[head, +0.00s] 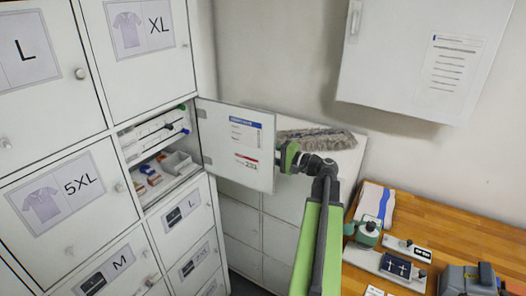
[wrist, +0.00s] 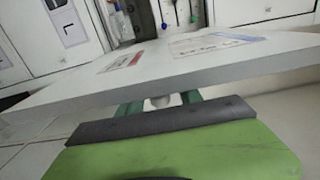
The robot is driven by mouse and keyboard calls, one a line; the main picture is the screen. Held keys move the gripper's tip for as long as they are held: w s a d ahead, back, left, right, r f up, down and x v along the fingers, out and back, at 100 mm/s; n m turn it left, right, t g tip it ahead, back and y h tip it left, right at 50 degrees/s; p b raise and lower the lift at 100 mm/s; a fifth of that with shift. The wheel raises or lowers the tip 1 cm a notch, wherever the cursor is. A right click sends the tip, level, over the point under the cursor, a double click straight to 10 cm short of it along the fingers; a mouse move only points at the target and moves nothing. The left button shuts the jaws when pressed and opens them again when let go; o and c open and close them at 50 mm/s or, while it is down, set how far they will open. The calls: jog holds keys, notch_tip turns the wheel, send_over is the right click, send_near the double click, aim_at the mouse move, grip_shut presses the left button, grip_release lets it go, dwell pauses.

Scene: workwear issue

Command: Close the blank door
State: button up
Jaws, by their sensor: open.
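The blank door (head: 236,145) stands swung open from its compartment in the locker wall, hinged on the compartment's right side. Its inner face carries a paper notice and a red-marked label. In the wrist view the door (wrist: 90,92) crosses the picture edge-on. My gripper (head: 285,157) is at the door's outer face, near its free edge. In the wrist view a pale round knob (wrist: 160,102) shows between my open green fingers (wrist: 159,104). I cannot tell whether the fingers touch it. The open compartment (head: 140,158) holds hanging tools and small boxes.
Closed locker doors, such as the 5XL door (head: 62,200) and the XL door (head: 140,40), surround the compartment. A grey duster (head: 315,139) lies behind my gripper. A wooden bench (head: 460,232) with devices stands at right, below a white wall cabinet (head: 420,60).

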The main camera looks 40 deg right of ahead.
grip_shut()
dwell(1.4)
